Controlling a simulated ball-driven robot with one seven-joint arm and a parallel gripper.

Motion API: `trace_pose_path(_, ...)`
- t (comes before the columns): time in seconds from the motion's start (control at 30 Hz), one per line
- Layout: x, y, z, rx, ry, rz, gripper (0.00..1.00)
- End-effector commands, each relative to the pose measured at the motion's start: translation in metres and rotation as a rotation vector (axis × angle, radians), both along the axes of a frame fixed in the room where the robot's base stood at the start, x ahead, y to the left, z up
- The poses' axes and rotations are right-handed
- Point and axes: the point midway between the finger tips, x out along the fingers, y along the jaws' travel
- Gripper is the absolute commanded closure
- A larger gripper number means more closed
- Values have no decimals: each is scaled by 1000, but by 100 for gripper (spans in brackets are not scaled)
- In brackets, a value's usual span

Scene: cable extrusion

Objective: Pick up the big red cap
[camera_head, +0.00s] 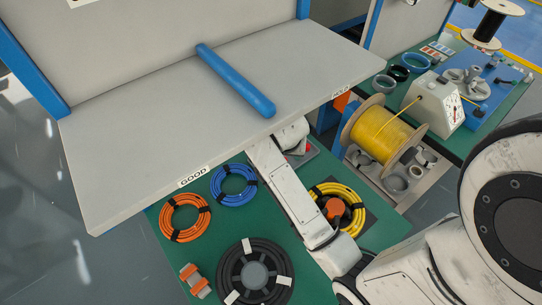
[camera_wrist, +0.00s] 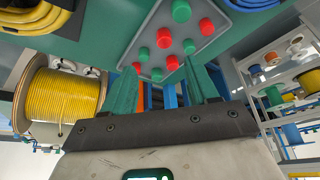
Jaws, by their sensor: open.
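Red caps stand on a grey tray with green caps, in the upper middle of the wrist view. Two red caps look larger, one left of centre (camera_wrist: 163,37) and one further right (camera_wrist: 206,27); I cannot tell surely which is the big one. Smaller red caps (camera_wrist: 136,66) show near my fingertips. My gripper (camera_wrist: 159,67) is open, its two green fingers apart with nothing held between them. The fingers point toward the tray; the exact gap to it is unclear. In the head view my arm hides my gripper and most of the tray (camera_head: 302,152).
A grey shelf (camera_head: 150,125) with a blue rod (camera_head: 235,80) overhangs the green table (camera_head: 225,165). Orange (camera_head: 185,217), blue (camera_head: 234,185), yellow (camera_head: 355,207) and black (camera_head: 282,272) cable coils lie around. A yellow cable spool (camera_wrist: 50,98) stands left in the wrist view.

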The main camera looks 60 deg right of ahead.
Motion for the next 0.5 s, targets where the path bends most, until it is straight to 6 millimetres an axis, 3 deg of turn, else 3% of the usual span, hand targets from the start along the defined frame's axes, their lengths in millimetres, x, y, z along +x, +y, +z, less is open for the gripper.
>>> trace_pose_path(0.17,0,-1,-3,1,1,0,42)
trace_pose_path(0.5,6,-18,-46,0,2,-1,42)
